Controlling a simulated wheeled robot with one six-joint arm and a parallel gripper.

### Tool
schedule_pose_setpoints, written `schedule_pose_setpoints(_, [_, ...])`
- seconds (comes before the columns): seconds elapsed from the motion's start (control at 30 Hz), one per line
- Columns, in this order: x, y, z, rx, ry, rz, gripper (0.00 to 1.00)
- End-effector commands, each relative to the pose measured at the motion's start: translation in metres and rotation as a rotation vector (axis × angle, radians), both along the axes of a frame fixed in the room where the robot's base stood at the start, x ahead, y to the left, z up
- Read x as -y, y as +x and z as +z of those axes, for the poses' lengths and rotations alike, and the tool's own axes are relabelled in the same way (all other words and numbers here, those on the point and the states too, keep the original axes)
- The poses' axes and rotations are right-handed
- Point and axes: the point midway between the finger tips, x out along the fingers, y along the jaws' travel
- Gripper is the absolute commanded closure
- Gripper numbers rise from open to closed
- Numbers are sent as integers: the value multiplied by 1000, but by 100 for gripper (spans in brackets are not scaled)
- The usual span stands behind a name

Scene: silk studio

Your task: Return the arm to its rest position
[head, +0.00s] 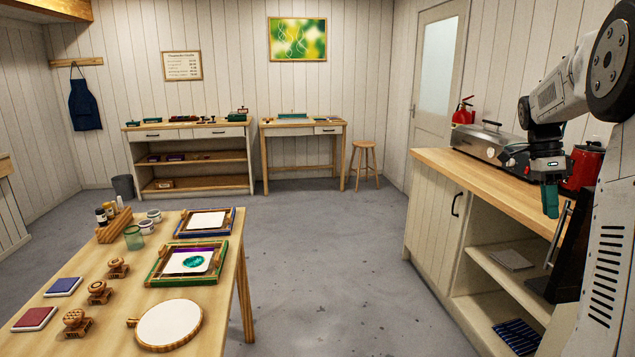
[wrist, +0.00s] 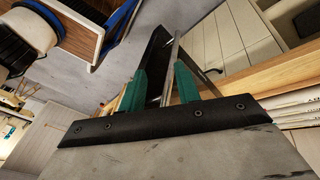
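My gripper (head: 551,210) hangs with its green fingers pointing down at the right of the head view, in front of the counter's edge. In the wrist view, its two green fingers (wrist: 160,80) stand apart, and I see nothing held between them. A dark panel (head: 566,258) with a long metal bar handle (head: 559,234) is just below and beside the gripper in the head view. The bar shows behind the gap between the fingers in the wrist view (wrist: 171,67). I cannot tell how far the bar is from the fingertips.
The wooden counter (head: 455,168) carries a metal appliance (head: 490,143) and a red pot (head: 585,168). Open shelves below hold a folded striped cloth (head: 517,336). A work table (head: 222,295) with frames and stamps stands at left. The grey floor between (head: 330,270) is clear.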

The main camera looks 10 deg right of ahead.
Motion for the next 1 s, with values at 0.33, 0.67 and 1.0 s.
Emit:
schedule_pose_setpoints(0.33, [-168, -47, -3, 102, 318, 1084, 67])
schedule_pose_setpoints(0.67, [-312, -138, -26, 160, 406, 1923, 67])
schedule_pose_setpoints(1.0, [-377, -206, -43, 210, 320, 2245, 67])
